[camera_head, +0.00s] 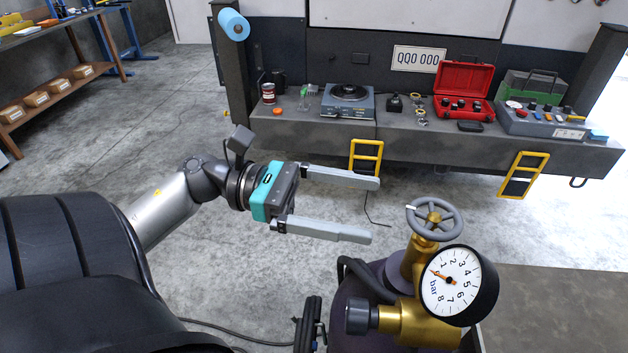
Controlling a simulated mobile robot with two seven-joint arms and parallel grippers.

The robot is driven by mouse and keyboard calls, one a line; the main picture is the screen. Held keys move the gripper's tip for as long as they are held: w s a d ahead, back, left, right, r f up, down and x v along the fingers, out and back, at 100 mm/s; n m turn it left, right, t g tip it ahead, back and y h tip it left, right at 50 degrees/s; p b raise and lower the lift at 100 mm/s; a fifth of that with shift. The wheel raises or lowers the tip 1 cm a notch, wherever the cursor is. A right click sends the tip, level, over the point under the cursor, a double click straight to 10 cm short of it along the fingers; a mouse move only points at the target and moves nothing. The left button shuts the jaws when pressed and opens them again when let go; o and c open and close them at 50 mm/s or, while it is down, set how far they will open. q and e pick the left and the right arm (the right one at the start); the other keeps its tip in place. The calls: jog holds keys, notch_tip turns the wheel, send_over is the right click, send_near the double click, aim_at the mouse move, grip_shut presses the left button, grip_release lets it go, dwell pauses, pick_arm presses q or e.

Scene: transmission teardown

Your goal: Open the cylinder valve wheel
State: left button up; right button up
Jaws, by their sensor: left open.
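The grey valve wheel (434,219) sits on top of a brass valve (411,272) on a dark cylinder (347,322) at the lower right. A round white pressure gauge (450,280) marked "bar" faces me beside the valve, its orange pointer near the low numbers. My left gripper (376,209) is open and empty. Its two long grey fingers point right, toward the wheel, with the fingertips a short gap to the left of it. My right gripper is not in view.
A long bench (300,130) behind carries a red toolbox (465,88), a scale (348,100) and small items. Yellow steps (366,157) hang from its front. Open concrete floor lies left of the cylinder.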

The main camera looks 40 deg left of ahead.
pick_arm(q)
jog(key=shift+b+v, duration=0.35)
jog(key=shift+v, duration=2.15)
